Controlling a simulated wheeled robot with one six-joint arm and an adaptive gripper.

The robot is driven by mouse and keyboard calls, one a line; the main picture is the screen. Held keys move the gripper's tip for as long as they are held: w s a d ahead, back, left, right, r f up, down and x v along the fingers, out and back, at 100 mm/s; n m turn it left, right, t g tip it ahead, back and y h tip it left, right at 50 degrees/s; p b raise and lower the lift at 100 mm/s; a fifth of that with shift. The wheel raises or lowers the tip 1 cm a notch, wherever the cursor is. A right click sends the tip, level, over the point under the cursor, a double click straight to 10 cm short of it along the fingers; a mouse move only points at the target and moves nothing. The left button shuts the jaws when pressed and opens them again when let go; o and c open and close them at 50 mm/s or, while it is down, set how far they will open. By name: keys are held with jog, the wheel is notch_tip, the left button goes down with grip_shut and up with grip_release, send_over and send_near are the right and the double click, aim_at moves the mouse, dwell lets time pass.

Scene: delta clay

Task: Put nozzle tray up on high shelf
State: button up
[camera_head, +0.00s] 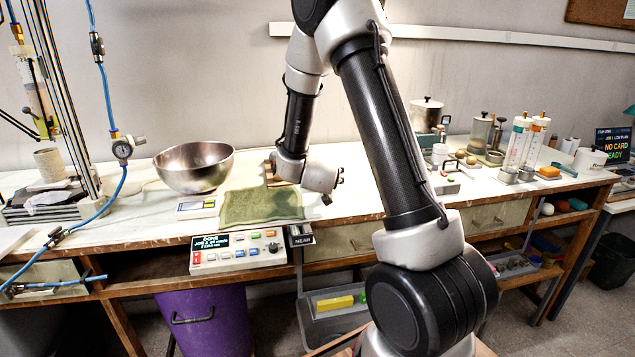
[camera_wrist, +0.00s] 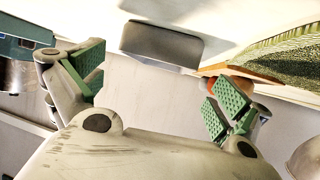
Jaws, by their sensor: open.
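I cannot identify the nozzle tray with certainty. A grey tray (camera_head: 510,268) with small pieces, too small to make out, sits on the lower shelf at the right under the bench. A grey bin (camera_head: 330,327) with a yellow block stands under the bench's middle. No high shelf is clearly visible. My gripper (camera_head: 332,194) is above the bench's front edge, right of the green cloth. In the wrist view my gripper (camera_wrist: 155,88) has its green-padded fingers spread wide with nothing between them. A dark grey block (camera_wrist: 160,43) lies beyond the fingers; I cannot tell what it is.
On the bench (camera_head: 345,207) are a steel bowl (camera_head: 194,168), a green cloth (camera_head: 262,205), a control box (camera_head: 238,250) at the front, and canisters (camera_head: 481,132) and clear cylinders (camera_head: 518,142) at the right. A purple bin (camera_head: 207,318) stands below. A clay press frame stands left.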

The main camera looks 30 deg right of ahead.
jog(key=x, duration=0.5)
jog(key=shift+r, duration=0.1)
jog(key=shift+c, duration=0.2)
jog(key=c, duration=1.2)
notch_tip(320, 180, up, 10)
jog(key=s+a+f, duration=0.1)
jog(key=a, duration=0.4)
jog(key=s+a+f+n+y, duration=0.1)
jog(key=s+a, duration=0.1)
jog(key=a, duration=0.4)
jog(key=s+a+f+n+y, duration=0.1)
jog(key=s+a, duration=0.1)
jog(key=a, duration=0.4)
jog(key=shift+s+t, duration=0.25)
jog(key=shift+t, duration=0.15)
